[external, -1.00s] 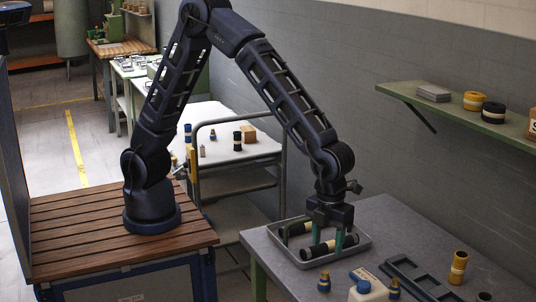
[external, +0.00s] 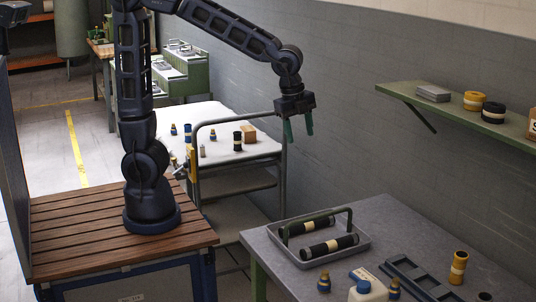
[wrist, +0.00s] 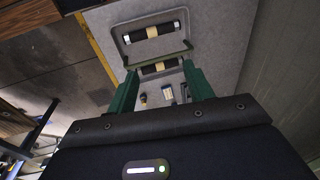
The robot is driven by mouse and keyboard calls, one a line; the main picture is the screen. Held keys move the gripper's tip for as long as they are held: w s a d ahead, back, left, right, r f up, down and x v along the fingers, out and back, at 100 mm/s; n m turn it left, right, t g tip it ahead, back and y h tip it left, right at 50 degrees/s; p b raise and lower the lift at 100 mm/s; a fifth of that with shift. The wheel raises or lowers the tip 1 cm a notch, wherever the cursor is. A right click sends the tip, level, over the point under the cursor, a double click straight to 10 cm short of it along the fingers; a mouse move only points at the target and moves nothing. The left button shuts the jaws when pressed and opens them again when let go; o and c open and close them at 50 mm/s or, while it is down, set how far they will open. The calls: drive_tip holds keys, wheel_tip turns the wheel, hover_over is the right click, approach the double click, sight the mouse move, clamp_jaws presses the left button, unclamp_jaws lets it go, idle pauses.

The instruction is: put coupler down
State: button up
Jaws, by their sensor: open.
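Two black couplers with cream bands lie on their sides in the shallow grey tray (external: 358,250). The front coupler (external: 330,246) lies across the tray's near part, and the rear coupler (external: 298,229) lies beyond it, partly behind the tray's raised green handle (external: 352,222). My gripper (external: 298,132) is open and empty, well above the tray and up to its left in the external view. In the wrist view, the open green fingers (wrist: 160,72) point toward the tray, where both couplers (wrist: 152,32) (wrist: 160,67) show.
A white-topped cart (external: 215,120) stands behind. A wall shelf (external: 460,108) is at right.

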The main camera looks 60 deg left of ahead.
drive_tip(key=s+a+r+n+t, duration=0.1)
drive_tip(key=s+a+r+n, duration=0.2)
drive_tip(key=a, duration=0.5)
drive_tip(key=s+a+r+n, duration=0.2)
drive_tip(key=a+n, duration=0.3)
drive_tip(key=a, duration=0.3)
drive_tip(key=s+a+f+n+t, duration=0.1)
drive_tip(key=s+a+n, duration=0.8)
drive_tip(key=s+a, duration=0.2)
drive_tip(key=shift+a+n+t+y, duration=0.35)
drive_tip(key=shift+n+t+y, duration=0.05)
drive_tip(key=shift+o, duration=0.5)
